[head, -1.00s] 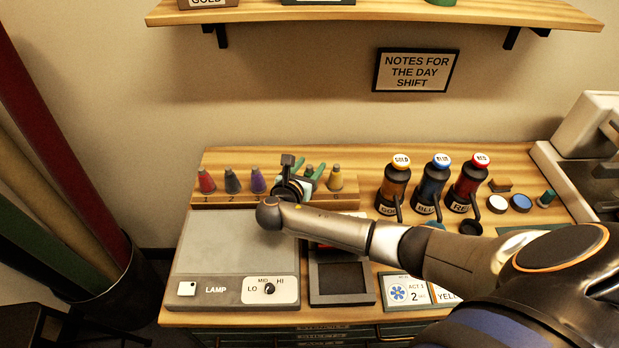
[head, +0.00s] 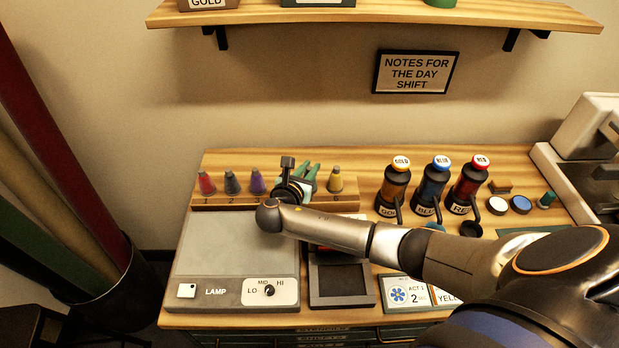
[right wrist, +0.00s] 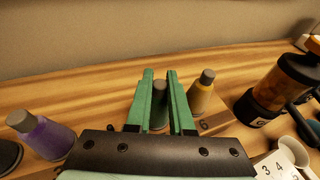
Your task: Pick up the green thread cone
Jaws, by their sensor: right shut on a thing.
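The green thread cone (right wrist: 159,92) is dark green with a grey tip. In the right wrist view it stands between the two green fingers of my right gripper (right wrist: 160,75), which is shut on it. In the head view my right gripper (head: 309,168) is over the cone rack (head: 348,202), between the purple and yellow cones, and hides most of the green cone. I cannot tell whether the cone's base is clear of the rack. My left gripper is not in view.
A yellow cone (head: 335,180) stands close right of my gripper. Purple (head: 258,182), grey (head: 232,183) and red (head: 207,183) cones stand to the left. Gold (head: 395,185), blue (head: 433,185) and red (head: 469,187) bottles stand further right. A grey lamp box (head: 235,250) lies in front.

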